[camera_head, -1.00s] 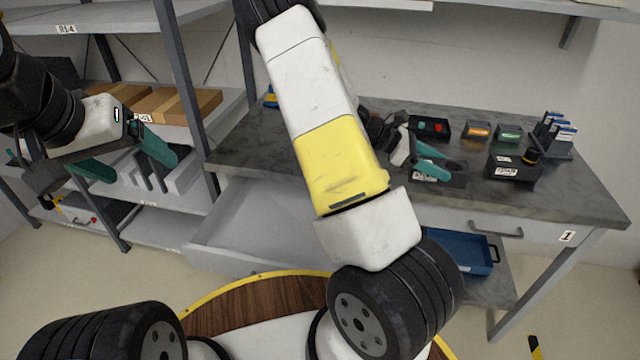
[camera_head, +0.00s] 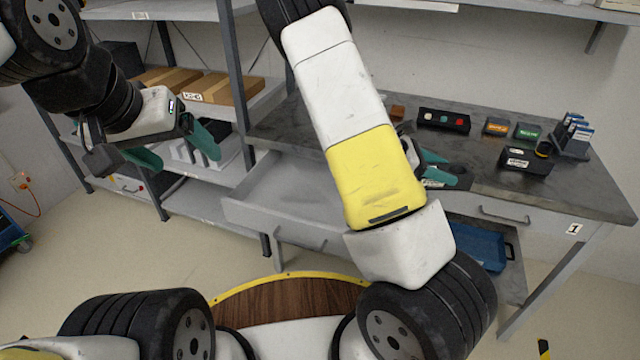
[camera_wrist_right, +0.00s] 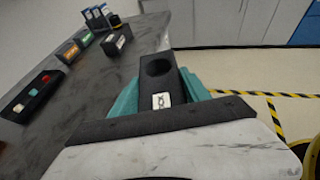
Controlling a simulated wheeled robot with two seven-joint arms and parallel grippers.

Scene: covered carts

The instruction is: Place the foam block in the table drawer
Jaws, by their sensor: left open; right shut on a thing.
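The foam block (camera_wrist_right: 148,88) is a dark grey piece with a round recess and a white label. My right gripper (camera_wrist_right: 160,92) is shut on it, with teal fingers on either side. In the head view my right gripper (camera_head: 438,168) is over the table's worktop, partly hidden behind my own arm. The table drawer (camera_head: 270,200) is pulled out at the table's left part, and its visible inside looks empty. My arm hides its right part. My left gripper (camera_head: 178,150) is open and empty at the left, in front of the shelf rack.
On the grey worktop (camera_head: 590,190) stand a black tray with coloured buttons (camera_head: 444,120), an orange-labelled box (camera_head: 496,127), a green-labelled box (camera_head: 527,131) and a dark holder (camera_head: 572,138). A second drawer (camera_head: 500,212) is shut. A blue bin (camera_head: 478,246) sits below.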

